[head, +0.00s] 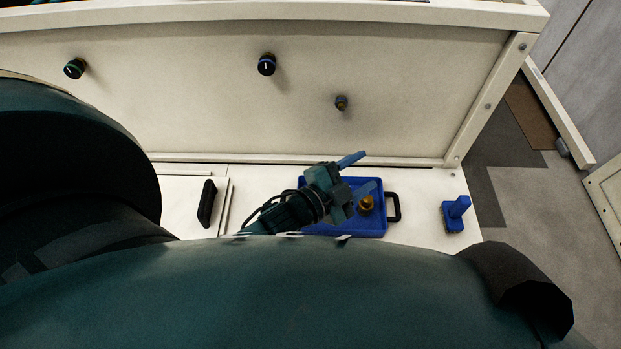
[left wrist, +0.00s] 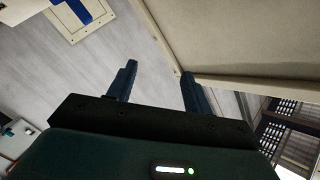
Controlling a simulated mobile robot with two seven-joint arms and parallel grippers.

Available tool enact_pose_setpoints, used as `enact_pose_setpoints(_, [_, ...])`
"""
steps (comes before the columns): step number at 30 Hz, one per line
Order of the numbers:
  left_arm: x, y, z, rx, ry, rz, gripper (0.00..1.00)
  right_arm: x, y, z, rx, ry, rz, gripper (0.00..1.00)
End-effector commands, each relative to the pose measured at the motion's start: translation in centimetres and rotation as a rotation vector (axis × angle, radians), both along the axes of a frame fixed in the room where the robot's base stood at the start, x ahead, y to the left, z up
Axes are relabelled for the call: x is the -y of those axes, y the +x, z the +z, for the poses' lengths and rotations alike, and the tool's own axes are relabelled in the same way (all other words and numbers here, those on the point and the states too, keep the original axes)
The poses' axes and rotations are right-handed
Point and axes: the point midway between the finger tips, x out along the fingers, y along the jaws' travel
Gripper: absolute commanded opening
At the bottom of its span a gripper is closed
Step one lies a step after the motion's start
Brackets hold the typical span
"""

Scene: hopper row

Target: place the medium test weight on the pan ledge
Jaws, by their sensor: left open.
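A small brass weight (head: 366,204) stands in the blue tray (head: 375,229); I take it for the medium test weight, though no other weight shows to compare its size. My left gripper (head: 368,169) is open over the tray, its fingers pointing right, and the weight is just below the lower finger in the picture. In the left wrist view the two fingers (left wrist: 158,69) are apart with nothing between them. The white ledge (head: 275,180) under the upright panel holds the tray; I cannot tell whether it is the pan ledge. My right gripper is not in view.
The cream panel (head: 200,110) rises behind the tray, with a green-ringed knob (head: 75,68), a blue-ringed knob (head: 267,64) and a small fitting (head: 341,102). A black handle (head: 207,203) lies left of the tray, a blue brush-like block (head: 455,214) right.

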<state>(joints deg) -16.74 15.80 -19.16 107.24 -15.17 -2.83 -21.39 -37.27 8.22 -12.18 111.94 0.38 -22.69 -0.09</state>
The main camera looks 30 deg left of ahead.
Motion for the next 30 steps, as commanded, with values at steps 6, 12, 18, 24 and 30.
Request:
enact_pose_setpoints(6, [-2.5,-10.1,-9.8,-0.581,-0.437,0.305,0.51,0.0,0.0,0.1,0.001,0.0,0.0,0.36])
enact_pose_setpoints(12, [-2.9,-13.8,-12.2,-0.747,-0.564,0.415,0.51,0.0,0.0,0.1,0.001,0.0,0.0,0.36])
enact_pose_setpoints(18, [-3.0,-13.9,-12.3,-0.75,-0.565,0.417,0.51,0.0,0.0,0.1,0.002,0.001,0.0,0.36])
enact_pose_setpoints(24, [-2.9,-13.9,-12.3,-0.749,-0.563,0.414,0.51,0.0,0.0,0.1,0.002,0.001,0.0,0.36])
enact_pose_setpoints(30, [-2.9,-13.8,-12.3,-0.749,-0.563,0.414,0.51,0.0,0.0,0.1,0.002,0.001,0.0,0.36])
